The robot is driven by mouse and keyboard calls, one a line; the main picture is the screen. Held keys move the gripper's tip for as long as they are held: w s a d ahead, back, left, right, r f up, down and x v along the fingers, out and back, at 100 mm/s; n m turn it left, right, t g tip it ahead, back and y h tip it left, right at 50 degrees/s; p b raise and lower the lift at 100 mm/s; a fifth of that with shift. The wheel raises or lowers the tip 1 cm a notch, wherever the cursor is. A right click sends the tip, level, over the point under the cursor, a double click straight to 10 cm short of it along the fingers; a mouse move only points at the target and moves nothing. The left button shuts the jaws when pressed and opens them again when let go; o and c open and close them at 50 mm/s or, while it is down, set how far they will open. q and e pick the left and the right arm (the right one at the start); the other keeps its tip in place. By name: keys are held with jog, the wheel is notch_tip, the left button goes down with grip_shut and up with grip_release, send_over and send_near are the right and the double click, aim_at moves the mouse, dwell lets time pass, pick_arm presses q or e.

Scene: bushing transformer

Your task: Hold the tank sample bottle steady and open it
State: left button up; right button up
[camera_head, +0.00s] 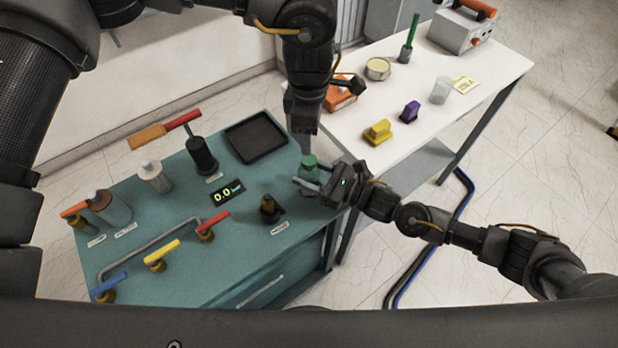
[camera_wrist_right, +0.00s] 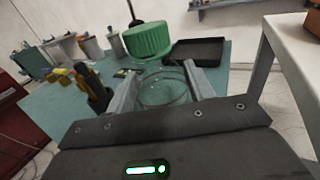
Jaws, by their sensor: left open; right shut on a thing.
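The tank sample bottle has a green ribbed cap (camera_head: 309,161) and a clear glass body (camera_wrist_right: 163,92). It is upright at the right end of the teal bench. My right gripper (camera_head: 308,187) comes in from the right and is shut on the glass body, one finger on each side, below the cap. The cap shows large in the right wrist view (camera_wrist_right: 148,42), above the fingers. I cannot tell whether it is fully seated. My left gripper (camera_head: 304,147) points down just above the cap and is open. Its fingertips are partly hidden, and contact with the cap is unclear.
A white table (camera_head: 440,75) at right holds a yellow block (camera_head: 378,132), a purple block (camera_head: 410,111) and a clear cup (camera_head: 441,90).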

aim_at(309, 159)
pick_arm(q)
jog(key=shift+s+f, duration=0.1)
pick_arm(e)
grip_shut()
pick_arm(q)
jog(key=shift+s+d, duration=0.1)
jog(key=shift+d, duration=0.05)
jog(key=shift+m, duration=0.9)
jog(key=m, duration=0.7)
jog(key=shift+w, duration=0.2)
jog(key=shift+f, duration=3.9)
jog(key=shift+c, duration=0.4)
